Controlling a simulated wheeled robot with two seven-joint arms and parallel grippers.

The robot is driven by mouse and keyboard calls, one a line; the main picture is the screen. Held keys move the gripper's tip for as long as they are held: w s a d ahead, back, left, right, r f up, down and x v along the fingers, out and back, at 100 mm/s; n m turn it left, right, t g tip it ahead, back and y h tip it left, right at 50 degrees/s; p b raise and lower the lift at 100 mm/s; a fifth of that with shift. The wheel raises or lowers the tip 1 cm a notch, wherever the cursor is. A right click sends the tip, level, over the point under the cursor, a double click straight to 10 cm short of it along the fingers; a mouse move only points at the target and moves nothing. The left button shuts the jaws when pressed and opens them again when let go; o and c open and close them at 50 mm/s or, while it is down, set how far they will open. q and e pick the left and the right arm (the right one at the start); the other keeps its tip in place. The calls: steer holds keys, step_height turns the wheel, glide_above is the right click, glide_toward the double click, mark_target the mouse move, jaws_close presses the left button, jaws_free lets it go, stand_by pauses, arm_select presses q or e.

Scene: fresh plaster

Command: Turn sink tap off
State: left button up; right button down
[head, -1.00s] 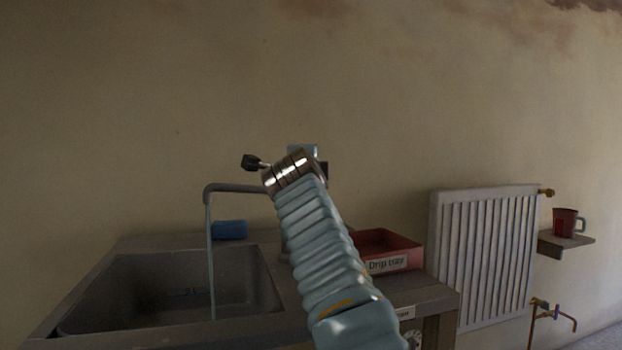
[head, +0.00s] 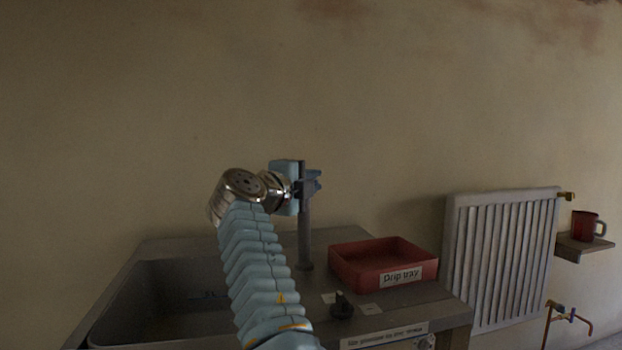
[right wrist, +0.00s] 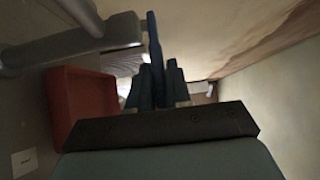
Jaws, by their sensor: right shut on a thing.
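The grey tap post (head: 305,235) stands at the back of the sink counter. My right gripper (head: 312,184) is at the top of the post, its fingers shut on the tap's dark handle. In the right wrist view, the fingers (right wrist: 156,88) close around the lower part of the dark blue handle (right wrist: 153,42), next to the tap's grey body (right wrist: 75,44). My right arm hides the spout and part of the sink basin (head: 165,290), so I cannot tell whether water runs. My left gripper is out of view.
A red drip tray (head: 383,268) sits on the counter, right of the post; it also shows in the right wrist view (right wrist: 72,105). A black knob (head: 342,306) is nearer the front. A radiator (head: 500,260), a shelf (head: 583,248) with a red mug (head: 586,226), and a copper pipe tap (head: 568,316) are at right.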

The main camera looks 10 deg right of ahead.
steer(key=c, duration=1.1)
jaws_free()
steer(key=shift+c, duration=0.2)
steer(key=shift+s+a+f, duration=0.1)
steer(key=shift+s+a, duration=0.1)
steer(key=shift+s, duration=0.05)
steer(key=b+v, duration=0.4)
steer(key=v, duration=0.9)
